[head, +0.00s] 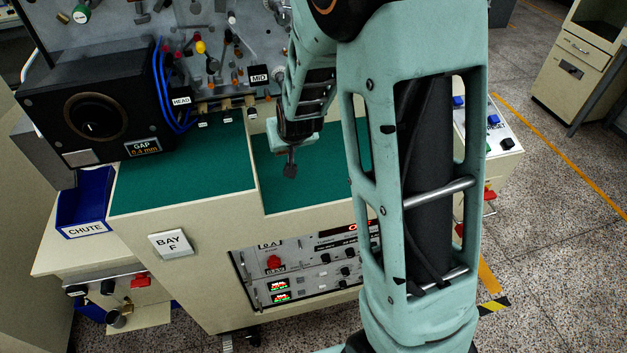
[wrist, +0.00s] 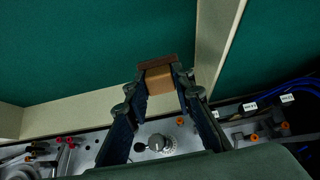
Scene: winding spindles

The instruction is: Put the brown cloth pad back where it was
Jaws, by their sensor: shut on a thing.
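My gripper (wrist: 160,84) is shut on the brown cloth pad (wrist: 160,77), which sits between the fingertips in the wrist view. The pad looks like a small block with a darker far edge. In the head view my gripper (head: 290,172) points down above the right green surface (head: 325,182) of the bench. The pad cannot be made out there. How high it is above the surface is hard to tell. My arm hides part of the right side of the bench.
A raised cream divider (head: 259,178) separates the left green surface (head: 185,187) from the right one. A black box with a GAP label (head: 95,115) stands left. A blue chute bin (head: 86,205) is beside it. A panel with knobs and pegs (head: 215,55) rises behind.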

